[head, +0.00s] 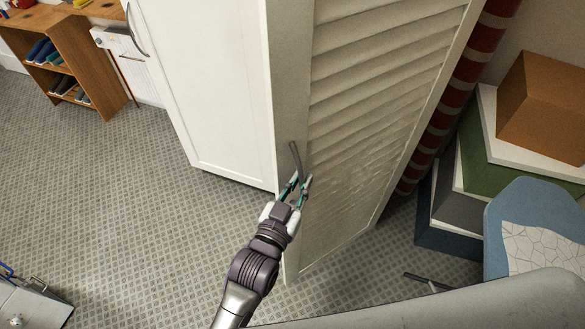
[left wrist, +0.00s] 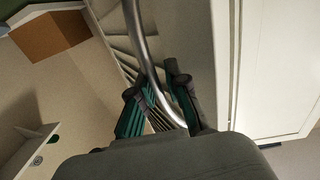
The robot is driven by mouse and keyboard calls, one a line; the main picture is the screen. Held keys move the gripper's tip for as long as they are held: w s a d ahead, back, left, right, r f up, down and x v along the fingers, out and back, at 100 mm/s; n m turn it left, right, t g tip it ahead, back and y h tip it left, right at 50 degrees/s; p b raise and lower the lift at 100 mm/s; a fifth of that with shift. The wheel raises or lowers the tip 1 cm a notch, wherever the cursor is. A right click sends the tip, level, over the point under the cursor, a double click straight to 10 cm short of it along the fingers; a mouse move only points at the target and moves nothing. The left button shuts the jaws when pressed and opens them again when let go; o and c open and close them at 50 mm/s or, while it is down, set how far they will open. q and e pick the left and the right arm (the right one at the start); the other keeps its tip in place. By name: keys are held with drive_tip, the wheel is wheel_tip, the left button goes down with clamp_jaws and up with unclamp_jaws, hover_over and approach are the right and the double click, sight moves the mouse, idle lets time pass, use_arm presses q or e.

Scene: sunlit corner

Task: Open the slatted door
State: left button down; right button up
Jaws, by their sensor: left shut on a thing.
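The slatted door (head: 365,90) is a tall off-white louvred panel in the middle right of the head view. Its curved metal handle (head: 295,157) is on the door's left stile. My left gripper (head: 297,184) is shut on the lower part of this handle. In the left wrist view the handle (left wrist: 146,50) runs down between the two fingers (left wrist: 163,100). The slats show only partly behind the fingers there. Whether the door stands ajar is hard to tell. My right gripper is not in view.
A white cabinet door (head: 205,80) stands left of the slatted door. Stacked boxes (head: 545,110) and a blue chair-like thing (head: 530,220) are at the right, near a red-and-white striped column (head: 460,85). A wooden shelf (head: 70,60) is at the far left.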

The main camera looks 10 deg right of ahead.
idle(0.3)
use_arm(q)
drive_tip(key=c, duration=1.1)
unclamp_jaws()
drive_tip(key=shift+d, duration=0.1)
drive_tip(key=shift+c, duration=0.2)
drive_tip(key=v, duration=1.2)
